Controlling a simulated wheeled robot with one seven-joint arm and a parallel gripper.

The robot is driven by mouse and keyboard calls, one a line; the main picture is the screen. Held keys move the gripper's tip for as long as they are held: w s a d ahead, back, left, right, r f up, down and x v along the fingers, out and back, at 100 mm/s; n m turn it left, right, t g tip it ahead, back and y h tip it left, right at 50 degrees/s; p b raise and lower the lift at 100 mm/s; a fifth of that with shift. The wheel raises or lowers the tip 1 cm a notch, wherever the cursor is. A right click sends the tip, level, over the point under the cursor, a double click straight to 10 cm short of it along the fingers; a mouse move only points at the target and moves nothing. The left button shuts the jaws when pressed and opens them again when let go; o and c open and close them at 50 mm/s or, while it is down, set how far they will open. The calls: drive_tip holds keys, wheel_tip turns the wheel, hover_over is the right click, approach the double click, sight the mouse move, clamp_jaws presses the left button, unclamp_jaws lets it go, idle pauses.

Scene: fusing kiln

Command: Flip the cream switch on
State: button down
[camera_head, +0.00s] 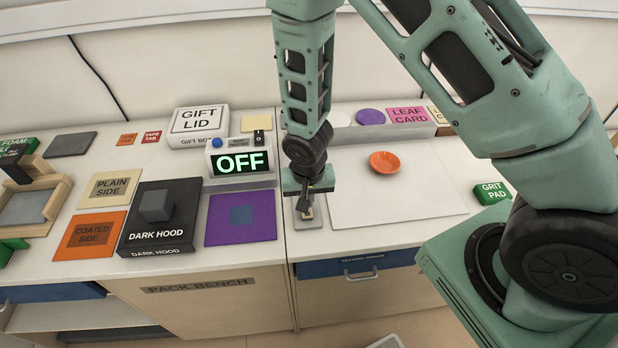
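A small cream-beige plate (317,222) lies on the bench at the left edge of the large white sheet. It looks like the base of the cream switch, but the lever is hidden or too small to tell from my gripper. My gripper (305,205) points down right over this plate, with its dark fingertips at or just above it. I cannot tell whether they touch it or whether they are apart. A display box (240,162) to the left shows "OFF" in green letters and has a blue knob on top.
A dark hood block (160,238) and a purple mat (241,228) lie to the left. An orange dish (385,162) sits on the white sheet (400,198) to the right. A gift lid box (199,120) stands behind. The white sheet is mostly clear.

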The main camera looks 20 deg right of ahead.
wheel_tip(320, 180, up, 12)
drive_tip(key=s+b, duration=0.2)
drive_tip(key=shift+a+f, duration=0.15)
drive_tip(key=shift+a, duration=0.15)
drive_tip(key=shift+w, duration=0.1)
